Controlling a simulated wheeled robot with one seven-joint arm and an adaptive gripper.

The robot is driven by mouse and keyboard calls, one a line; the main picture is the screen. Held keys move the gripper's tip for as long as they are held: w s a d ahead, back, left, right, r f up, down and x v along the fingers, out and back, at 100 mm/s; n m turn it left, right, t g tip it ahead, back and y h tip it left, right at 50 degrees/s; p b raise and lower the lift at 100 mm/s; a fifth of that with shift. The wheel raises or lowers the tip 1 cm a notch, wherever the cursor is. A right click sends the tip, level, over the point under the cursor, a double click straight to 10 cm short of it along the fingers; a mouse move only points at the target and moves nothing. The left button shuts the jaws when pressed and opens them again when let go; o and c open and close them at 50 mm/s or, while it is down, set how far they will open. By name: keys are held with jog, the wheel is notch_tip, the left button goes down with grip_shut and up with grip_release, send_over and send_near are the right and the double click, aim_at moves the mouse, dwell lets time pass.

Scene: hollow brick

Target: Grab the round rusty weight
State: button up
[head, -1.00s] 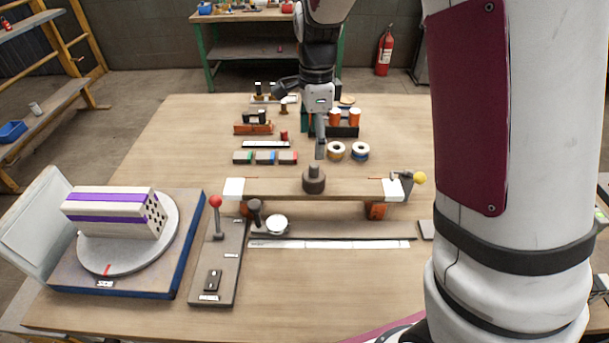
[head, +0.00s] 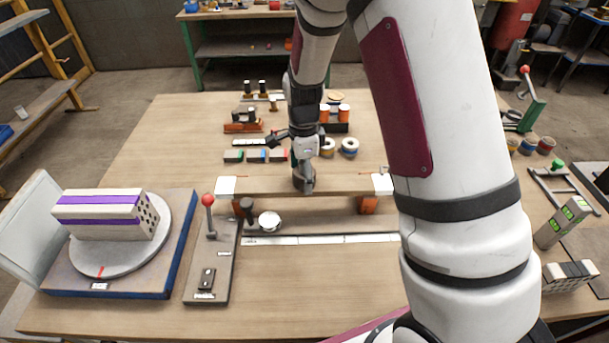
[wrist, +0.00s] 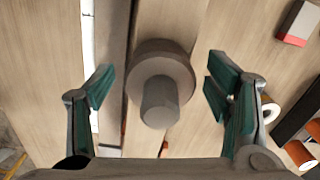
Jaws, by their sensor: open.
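The round rusty weight (wrist: 160,75) is a dull brown-grey disc with a narrower knob on top. In the wrist view it lies between my two open fingers, with a gap on each side. It sits on the raised wooden plank (head: 335,185); in the head view my gripper largely hides it. My gripper (wrist: 157,90) is open and above the weight, with green-padded fingers to its left and right. In the head view my gripper (head: 303,180) is pointed down over the middle of the plank.
A striped hollow brick (head: 105,215) rests on a round turntable at the left. A lever panel (head: 210,265) with a red knob stands beside it. Tape rolls (head: 348,147) and coloured blocks (head: 256,156) lie behind the plank. The table's front is clear.

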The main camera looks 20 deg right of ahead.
grip_shut()
dwell(0.4)
